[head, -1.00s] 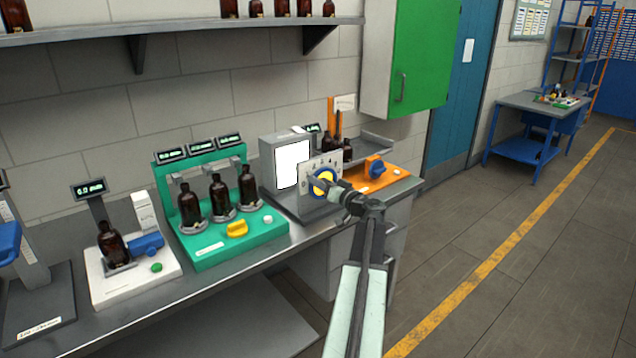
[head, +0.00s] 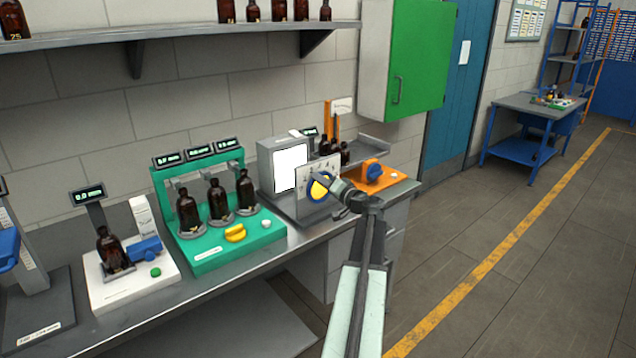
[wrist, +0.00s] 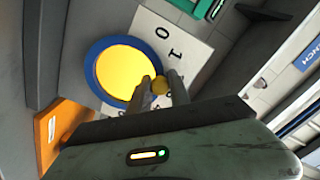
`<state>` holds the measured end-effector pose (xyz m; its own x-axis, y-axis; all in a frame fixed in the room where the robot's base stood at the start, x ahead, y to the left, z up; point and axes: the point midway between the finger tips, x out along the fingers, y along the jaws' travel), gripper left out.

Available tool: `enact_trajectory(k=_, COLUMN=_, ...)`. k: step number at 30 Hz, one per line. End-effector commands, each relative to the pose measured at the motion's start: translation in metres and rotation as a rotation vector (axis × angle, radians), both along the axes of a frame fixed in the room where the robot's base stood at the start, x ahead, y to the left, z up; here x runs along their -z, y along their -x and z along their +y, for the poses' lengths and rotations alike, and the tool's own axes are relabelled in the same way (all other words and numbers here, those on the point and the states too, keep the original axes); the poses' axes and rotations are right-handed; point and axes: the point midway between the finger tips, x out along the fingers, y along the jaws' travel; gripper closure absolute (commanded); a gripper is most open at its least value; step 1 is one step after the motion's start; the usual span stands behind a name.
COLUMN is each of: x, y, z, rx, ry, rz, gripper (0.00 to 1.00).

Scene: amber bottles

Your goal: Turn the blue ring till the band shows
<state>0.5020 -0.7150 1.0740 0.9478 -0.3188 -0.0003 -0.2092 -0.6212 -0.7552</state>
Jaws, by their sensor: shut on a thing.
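The blue ring (wrist: 92,78) surrounds a round yellow face (wrist: 122,72) on an upright white plate (wrist: 185,45) printed with numerals. In the head view the ring (head: 310,193) shows on the bench, partly covered by my gripper (head: 318,178). In the wrist view my gripper (wrist: 160,83) is shut on a small yellow knob (wrist: 160,86) at the ring's edge. The fingers stand on both sides of the knob. I cannot make out a separate band.
A grey box with a white screen (head: 292,178) stands behind the plate. An orange unit with a blue knob (head: 373,172) is to the right. The green bottle stand (head: 215,255) is to the left. The floor (head: 480,300) at right is clear.

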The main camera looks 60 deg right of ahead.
Motion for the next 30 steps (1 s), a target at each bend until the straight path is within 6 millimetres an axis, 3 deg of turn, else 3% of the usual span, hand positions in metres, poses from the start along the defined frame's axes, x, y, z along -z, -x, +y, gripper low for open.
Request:
enact_trajectory(k=9, x=0.0, y=0.001, z=-0.001, rx=0.001, ry=-0.017, rz=-0.006, gripper=1.0)
enact_trajectory(k=10, x=0.0, y=0.001, z=-0.001, rx=0.001, ry=-0.017, rz=-0.006, gripper=0.68)
enact_trajectory(k=12, x=0.0, y=0.0, z=-0.001, rx=0.001, ry=-0.017, rz=-0.006, gripper=0.55)
enact_trajectory(k=23, x=0.0, y=0.003, z=0.001, rx=0.0, ry=-0.016, rz=-0.005, gripper=0.55)
enact_trajectory(k=30, x=0.0, y=0.036, z=0.014, rx=0.001, ry=-0.016, rz=-0.005, gripper=0.55)
